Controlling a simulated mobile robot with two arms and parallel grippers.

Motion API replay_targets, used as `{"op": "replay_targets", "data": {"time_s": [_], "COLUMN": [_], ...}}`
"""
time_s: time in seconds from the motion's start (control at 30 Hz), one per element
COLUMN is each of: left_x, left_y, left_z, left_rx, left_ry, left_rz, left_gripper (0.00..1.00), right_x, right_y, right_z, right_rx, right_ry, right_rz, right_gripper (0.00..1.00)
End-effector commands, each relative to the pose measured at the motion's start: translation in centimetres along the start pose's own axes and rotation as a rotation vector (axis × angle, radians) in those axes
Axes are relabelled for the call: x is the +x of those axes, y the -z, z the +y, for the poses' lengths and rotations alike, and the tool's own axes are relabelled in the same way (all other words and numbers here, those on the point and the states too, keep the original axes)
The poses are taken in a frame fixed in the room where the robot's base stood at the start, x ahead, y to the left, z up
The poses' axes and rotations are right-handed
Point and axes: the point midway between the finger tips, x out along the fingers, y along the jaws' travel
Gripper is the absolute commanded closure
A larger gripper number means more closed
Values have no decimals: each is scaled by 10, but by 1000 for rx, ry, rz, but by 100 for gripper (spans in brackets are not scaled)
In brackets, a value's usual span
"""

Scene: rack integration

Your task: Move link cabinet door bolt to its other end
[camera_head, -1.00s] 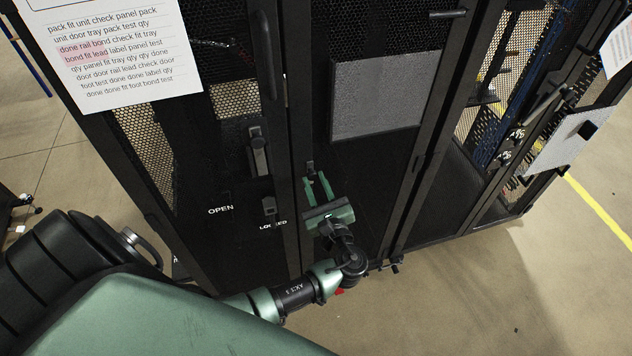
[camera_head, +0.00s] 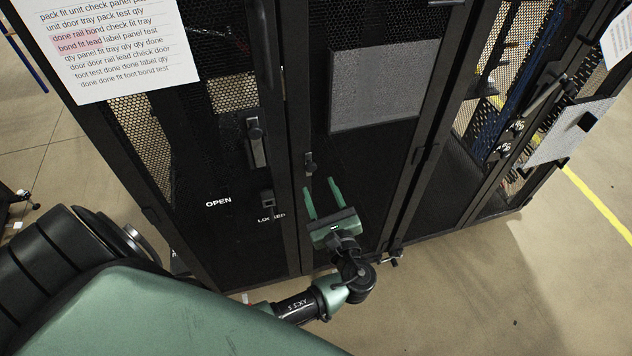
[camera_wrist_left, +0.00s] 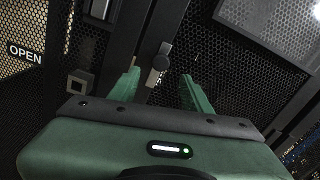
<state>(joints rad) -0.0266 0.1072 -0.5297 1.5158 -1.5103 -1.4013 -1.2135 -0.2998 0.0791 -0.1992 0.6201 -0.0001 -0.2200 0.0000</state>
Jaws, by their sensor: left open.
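A small dark bolt-like fitting with a round knob (camera_head: 309,162) sits on the frame post between two black mesh cabinet doors. It also shows in the left wrist view (camera_wrist_left: 160,62), upright and slightly tilted. A longer grey latch plate with a knob (camera_head: 256,142) is on the left door, above a small square fitting (camera_head: 268,198). I cannot tell for sure which of these is the task's bolt. My left gripper (camera_head: 320,186) is open and empty, just below and right of the small fitting. In the wrist view the fitting appears between its fingers (camera_wrist_left: 160,76), without visible contact.
White labels OPEN (camera_head: 218,202) and LOCKED (camera_head: 271,217) are on the left door. A paper sheet (camera_head: 120,50) hangs at top left, and a grey panel (camera_head: 375,88) is on the middle door. Floor (camera_head: 480,300) is clear at lower right.

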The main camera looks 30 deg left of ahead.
Motion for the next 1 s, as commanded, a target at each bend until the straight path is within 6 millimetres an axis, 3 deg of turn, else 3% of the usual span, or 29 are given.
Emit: {"op": "replay_targets", "data": {"time_s": [0.23,0.83,0.93,1.0], "left_x": [-29,-31,-30,-30], "left_y": [1,2,20,49], "left_z": [0,1,6,14], "left_rx": [0,1,-4,-17], "left_ry": [-1,0,3,3], "left_rz": [2,5,50,125], "left_gripper": [52,52,52,52], "right_x": [7,7,7,7], "right_y": [-1,-1,-2,-2], "right_z": [1,1,1,1], "right_rx": [-1,-2,-2,-2], "right_ry": [-2,-1,-1,-1], "right_rz": [-1,-1,-1,-1], "right_gripper": [65,65,65,65]}}
